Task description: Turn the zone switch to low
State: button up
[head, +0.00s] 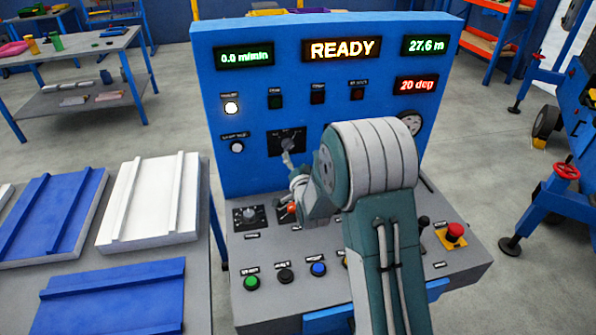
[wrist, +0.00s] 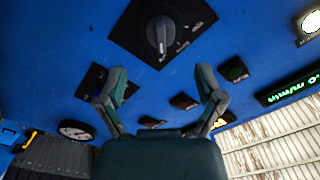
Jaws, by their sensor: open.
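A rotary switch with a dark knob on a black plate (head: 284,139) is on the upright blue panel, left of its middle. Its label is too small to read, so I cannot tell for sure that it is the zone switch. In the wrist view the knob (wrist: 159,34) shows at top centre, its light pointer line along the grip. My gripper (head: 290,161) is just in front of and below this switch in the head view, partly hidden by my arm. In the wrist view my gripper (wrist: 160,84) is open and empty, its two fingers apart, with no clear contact with the knob.
A second rotary switch (head: 249,216) is on the sloped console, near green (head: 251,283) and blue (head: 319,269) buttons. A red emergency button (head: 455,232) is at right. The display (head: 341,49) reads READY. A table with blue and white panels (head: 152,198) stands left.

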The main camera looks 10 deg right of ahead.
jog(key=shift+s, duration=2.3)
